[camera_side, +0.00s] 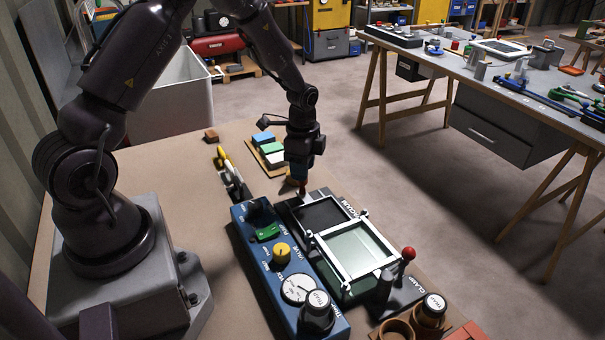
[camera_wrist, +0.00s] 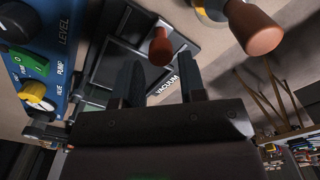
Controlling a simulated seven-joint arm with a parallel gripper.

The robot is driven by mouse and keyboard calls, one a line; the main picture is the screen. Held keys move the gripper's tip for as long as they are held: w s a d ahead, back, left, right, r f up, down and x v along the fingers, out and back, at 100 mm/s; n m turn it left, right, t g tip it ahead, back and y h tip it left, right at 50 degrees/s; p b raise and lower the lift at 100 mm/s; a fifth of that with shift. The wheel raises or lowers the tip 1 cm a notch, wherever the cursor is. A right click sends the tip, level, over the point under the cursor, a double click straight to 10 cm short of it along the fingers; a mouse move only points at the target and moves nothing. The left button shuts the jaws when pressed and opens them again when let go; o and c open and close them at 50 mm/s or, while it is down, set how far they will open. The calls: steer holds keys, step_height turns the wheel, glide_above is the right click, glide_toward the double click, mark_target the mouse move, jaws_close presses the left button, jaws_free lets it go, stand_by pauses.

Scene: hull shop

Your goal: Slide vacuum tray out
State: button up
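The vacuum tray (camera_side: 322,213) is a flat dark panel beside the blue control box, next to a white-framed pale green plate (camera_side: 356,247). In the wrist view its dark surface (camera_wrist: 128,62) shows beside the VACUUM lettering. A red-brown knob (camera_wrist: 160,46) stands at the tray's end; it is mostly hidden under my gripper in the side view. My gripper (camera_side: 300,183) points down over that end. In the wrist view my gripper (camera_wrist: 161,72) has its two dark fingers apart, with the knob lined up between and just beyond the tips. I cannot tell whether they touch it.
The blue control box (camera_side: 245,225) with knobs and a gauge runs along the tray's left. A clamp lever with a red ball (camera_side: 408,254) stands front right. Coloured blocks (camera_side: 268,146) lie behind my gripper. Another brown handle (camera_wrist: 255,28) is in the wrist view.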

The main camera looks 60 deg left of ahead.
step_height(320, 180, up, 10)
steer(key=shift+r, duration=0.25)
stand_by(0.3)
steer(key=s+d+r+n+t, duration=0.2)
steer(key=s+d+r+n, duration=0.2)
steer(key=s+d+r, duration=0.3)
steer(key=s+d+r+n+t, duration=0.3)
steer(key=s+d+r+n, duration=0.2)
steer(key=s+r, duration=0.5)
steer(key=shift+s+d+t, duration=0.3)
steer(key=shift+s+d, duration=0.65)
steer(key=shift+d, duration=0.15)
